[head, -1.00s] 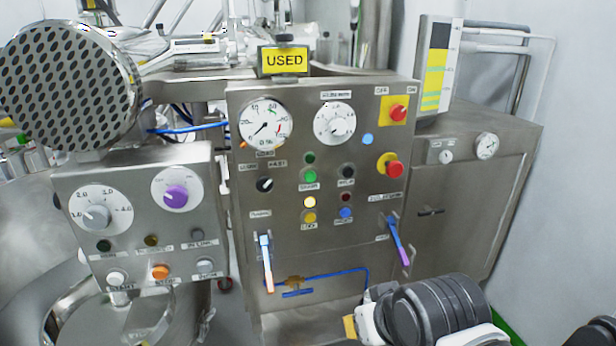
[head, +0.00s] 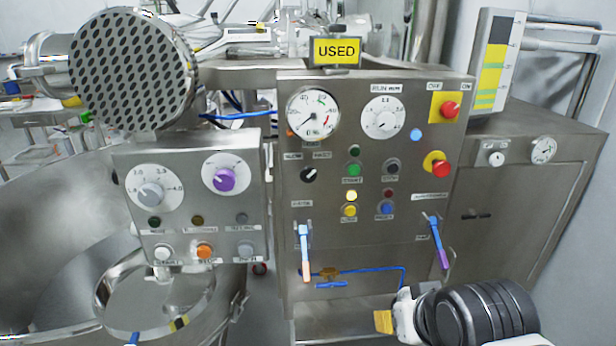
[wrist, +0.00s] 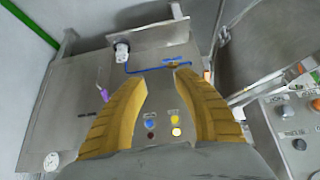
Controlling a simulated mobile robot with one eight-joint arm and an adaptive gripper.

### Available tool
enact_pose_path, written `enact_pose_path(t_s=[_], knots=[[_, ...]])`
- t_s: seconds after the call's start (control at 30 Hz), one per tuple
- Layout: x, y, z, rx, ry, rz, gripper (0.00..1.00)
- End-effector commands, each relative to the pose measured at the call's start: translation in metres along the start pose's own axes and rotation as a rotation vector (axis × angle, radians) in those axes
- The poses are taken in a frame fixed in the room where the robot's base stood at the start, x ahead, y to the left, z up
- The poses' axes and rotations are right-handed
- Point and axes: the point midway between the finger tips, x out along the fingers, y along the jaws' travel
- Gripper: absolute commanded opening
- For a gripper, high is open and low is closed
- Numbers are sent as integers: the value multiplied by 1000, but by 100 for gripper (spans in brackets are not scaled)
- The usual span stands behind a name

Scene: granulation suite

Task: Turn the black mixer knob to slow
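The black mixer knob (head: 309,174) is on the left side of the steel front panel (head: 370,245), below the left round gauge. It is a small round knob with a white pointer mark that seems to lean to the upper right, towards the right-hand label above it. My gripper shows only in part in the head view, low at the right, with a yellow fingertip, well away from the knob. In the wrist view my gripper (wrist: 158,80) has its two yellow fingers spread apart with nothing between them. The knob is not visible there.
A red switch (head: 440,168) and a purple-tipped lever (head: 438,240) are at the right. A box with a purple knob (head: 224,180) stands at the left.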

Motion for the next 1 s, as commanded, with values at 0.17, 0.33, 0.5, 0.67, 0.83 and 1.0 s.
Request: enact_pose_path(t_s=[0.17, 0.33, 0.5, 0.67, 0.83, 1.0], knots=[[17, 21, -52, 41, 121, 137, 61], [37, 20, -148, 80, 419, 252, 61], [49, -34, -221, 64, 723, 186, 61], [57, -94, -248, 26, 882, 61, 61], [62, -124, -252, 2, 937, -12, 61], [73, -126, -265, 1, 942, -18, 61]])
